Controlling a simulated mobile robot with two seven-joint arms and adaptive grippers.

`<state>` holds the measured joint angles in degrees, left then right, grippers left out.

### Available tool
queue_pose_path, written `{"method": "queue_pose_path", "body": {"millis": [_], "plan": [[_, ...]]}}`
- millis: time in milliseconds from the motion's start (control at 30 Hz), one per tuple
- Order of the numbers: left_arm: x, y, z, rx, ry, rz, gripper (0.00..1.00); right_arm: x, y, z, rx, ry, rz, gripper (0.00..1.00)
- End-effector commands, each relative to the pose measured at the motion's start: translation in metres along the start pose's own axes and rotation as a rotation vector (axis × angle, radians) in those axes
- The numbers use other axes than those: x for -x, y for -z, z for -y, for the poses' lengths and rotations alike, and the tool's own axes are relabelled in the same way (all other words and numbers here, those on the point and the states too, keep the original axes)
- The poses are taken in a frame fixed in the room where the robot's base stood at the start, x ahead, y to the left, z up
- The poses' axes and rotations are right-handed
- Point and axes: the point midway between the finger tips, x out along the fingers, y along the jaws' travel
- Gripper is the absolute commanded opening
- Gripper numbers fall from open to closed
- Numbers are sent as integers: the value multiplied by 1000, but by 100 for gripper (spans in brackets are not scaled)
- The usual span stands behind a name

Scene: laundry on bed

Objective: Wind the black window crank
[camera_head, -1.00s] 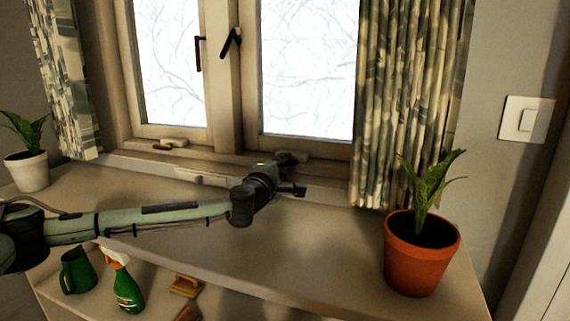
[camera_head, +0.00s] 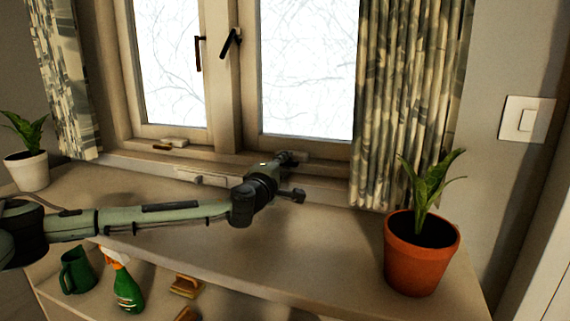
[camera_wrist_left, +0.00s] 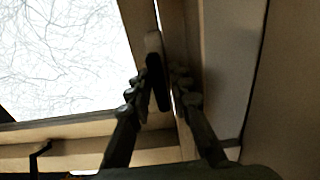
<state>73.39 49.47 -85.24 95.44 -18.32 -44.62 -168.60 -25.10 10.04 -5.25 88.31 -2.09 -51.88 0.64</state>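The black crank (camera_wrist_left: 158,80) shows in the left wrist view as a dark handle on a pale mount below the window. My left gripper (camera_wrist_left: 160,85) has its two fingers apart, one on each side of the handle. A narrow gap shows between the handle and the right-hand finger; I cannot tell whether the left-hand finger touches. In the head view my left gripper (camera_head: 287,158) is at the sill of the right window and hides most of the crank there. My right gripper is in neither view.
A second crank with a brown handle (camera_head: 163,147) is at the left window. A brown latch (camera_head: 198,54) and a black latch (camera_head: 230,43) are higher up. A terracotta pot (camera_head: 421,262) stands right, a white pot (camera_head: 28,171) left. The shelf top between is clear.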

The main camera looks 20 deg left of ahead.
Motion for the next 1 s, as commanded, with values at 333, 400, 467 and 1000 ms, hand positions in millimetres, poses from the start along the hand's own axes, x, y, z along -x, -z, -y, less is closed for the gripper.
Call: {"method": "queue_pose_path", "body": {"millis": [333,400,467,1000], "plan": [[0,0,-1,1,-1,0,33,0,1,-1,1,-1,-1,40],[3,0,-1,1,-1,0,33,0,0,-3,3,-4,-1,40],[8,0,-1,1,-1,0,33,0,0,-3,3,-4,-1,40],[108,1,0,0,1,0,33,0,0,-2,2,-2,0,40]]}}
